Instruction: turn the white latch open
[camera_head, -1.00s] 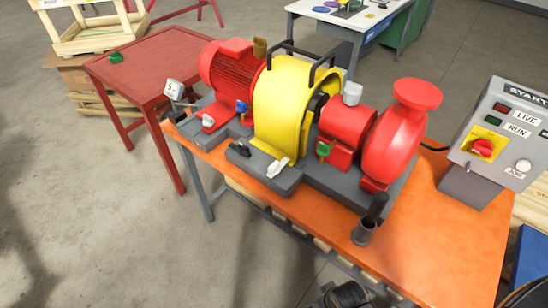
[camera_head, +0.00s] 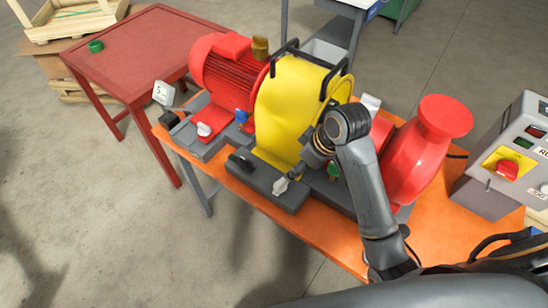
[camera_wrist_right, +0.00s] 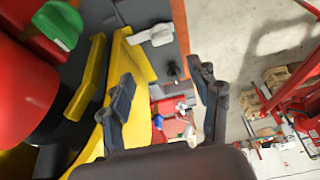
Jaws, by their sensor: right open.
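The white latch (camera_head: 281,186) sits on the front of the grey skid base, below the yellow guard (camera_head: 285,105). It also shows at the top of the right wrist view (camera_wrist_right: 152,36), beyond the fingertips and apart from them. My right gripper (camera_head: 296,171) points down just above and beside the latch in the head view, where its fingers are small and partly hidden. In the wrist view its two fingers (camera_wrist_right: 163,92) are spread apart with nothing between them. My left gripper is not in view.
A black latch (camera_head: 240,161) sits left of the white one. A red pump (camera_head: 425,145), a red motor (camera_head: 225,75) and a green handle (camera_head: 334,171) are close by. A control box (camera_head: 508,155) stands right. Floor in front of the orange bench (camera_head: 335,245) is clear.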

